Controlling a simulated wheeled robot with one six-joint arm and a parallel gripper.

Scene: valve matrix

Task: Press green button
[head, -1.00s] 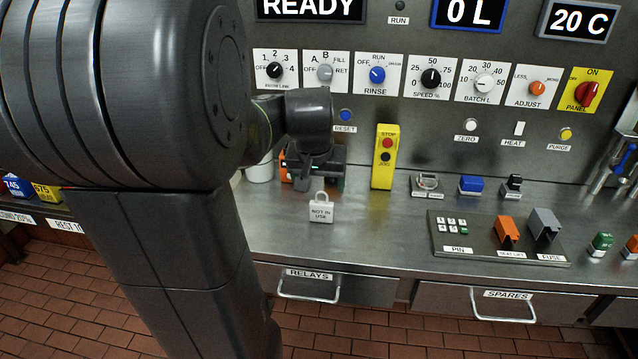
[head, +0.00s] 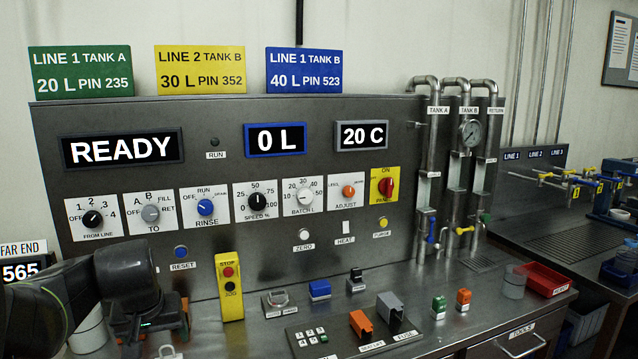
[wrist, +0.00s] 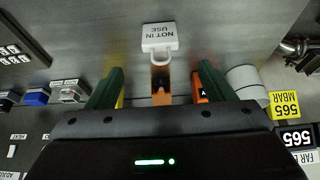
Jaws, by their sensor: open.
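A small green-topped button block (head: 439,307) stands on the bench at the lower right of the head view, left of a similar orange-topped one (head: 463,299). A tiny green key (head: 324,338) also shows on the PIN keypad. My gripper (head: 150,325) is at the lower left of the head view, left of the yellow STOP/JOG box (head: 229,286) and far from the green-topped block. In the wrist view my gripper (wrist: 161,67) is open, its green fingers apart, pointing toward a grey NOT IN USE padlock (wrist: 160,38). The green-topped block is not in the wrist view.
A blue block (head: 319,290), a PIN keypad (head: 309,336), and orange (head: 361,324) and grey (head: 389,311) covers lie between my gripper and the green-topped block. The knob panel (head: 120,255) rises behind. Pipes (head: 430,170) and a red tray (head: 545,280) are at right.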

